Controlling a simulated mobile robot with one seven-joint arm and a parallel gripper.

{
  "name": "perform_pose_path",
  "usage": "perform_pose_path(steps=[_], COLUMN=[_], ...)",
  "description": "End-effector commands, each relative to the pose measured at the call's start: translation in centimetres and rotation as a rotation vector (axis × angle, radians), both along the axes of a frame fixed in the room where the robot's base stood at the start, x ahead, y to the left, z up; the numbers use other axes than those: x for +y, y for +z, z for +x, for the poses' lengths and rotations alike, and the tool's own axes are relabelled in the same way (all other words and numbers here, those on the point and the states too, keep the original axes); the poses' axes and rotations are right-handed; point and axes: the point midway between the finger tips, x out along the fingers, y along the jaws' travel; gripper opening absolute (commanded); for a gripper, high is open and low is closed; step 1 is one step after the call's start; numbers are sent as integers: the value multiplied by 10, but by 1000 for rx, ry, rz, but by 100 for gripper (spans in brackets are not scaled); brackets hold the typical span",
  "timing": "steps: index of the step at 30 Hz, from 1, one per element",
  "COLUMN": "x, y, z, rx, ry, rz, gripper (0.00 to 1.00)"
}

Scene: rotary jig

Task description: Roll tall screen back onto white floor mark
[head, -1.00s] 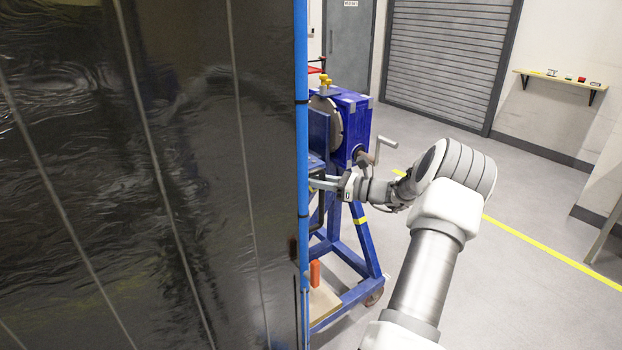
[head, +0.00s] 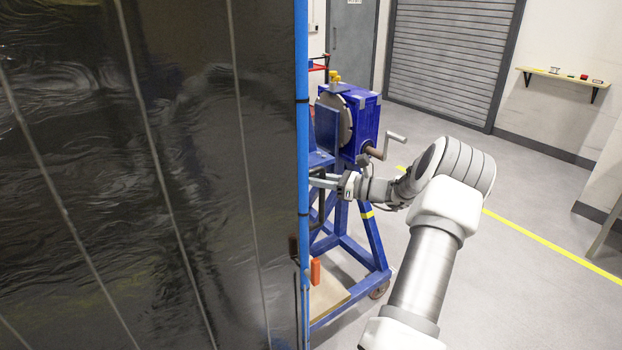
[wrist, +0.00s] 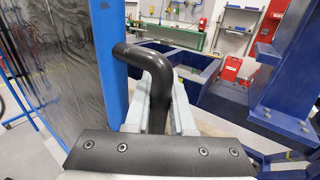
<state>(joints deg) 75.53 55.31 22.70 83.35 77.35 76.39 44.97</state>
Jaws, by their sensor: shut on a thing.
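The tall screen (head: 150,180) fills the left half of the head view, with dark glossy sheeting and a blue upright post (head: 302,130) at its right edge. The post also shows in the wrist view (wrist: 109,60). A black bent handle (wrist: 155,70) comes off the post. My gripper (head: 320,181) is at the post's side; in the wrist view its fingers (wrist: 160,108) are closed around the handle. The screen hides the far fingertips in the head view. I see no white floor mark in either view.
A blue rotary jig (head: 350,120) on a wheeled stand, with a crank (head: 388,145), stands close behind the screen's right edge. An orange grip (head: 315,271) is low by the post. Floor right of the jig is clear, crossed by a yellow line (head: 545,243).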

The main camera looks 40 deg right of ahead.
Motion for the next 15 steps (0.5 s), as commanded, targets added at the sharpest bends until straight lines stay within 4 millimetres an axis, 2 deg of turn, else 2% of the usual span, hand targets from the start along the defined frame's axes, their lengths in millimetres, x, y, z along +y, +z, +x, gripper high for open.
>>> perform_pose_path(steps=[2, 3, 8, 15], x=[1, 0, 0, 0], y=[-3, -3, -2, -1], z=[-1, -1, -1, 0], rx=[5, 5, 4, 1], ry=[1, 1, 1, 0], rz=[2, 2, 1, 0], gripper=[0, 24, 52, 52])
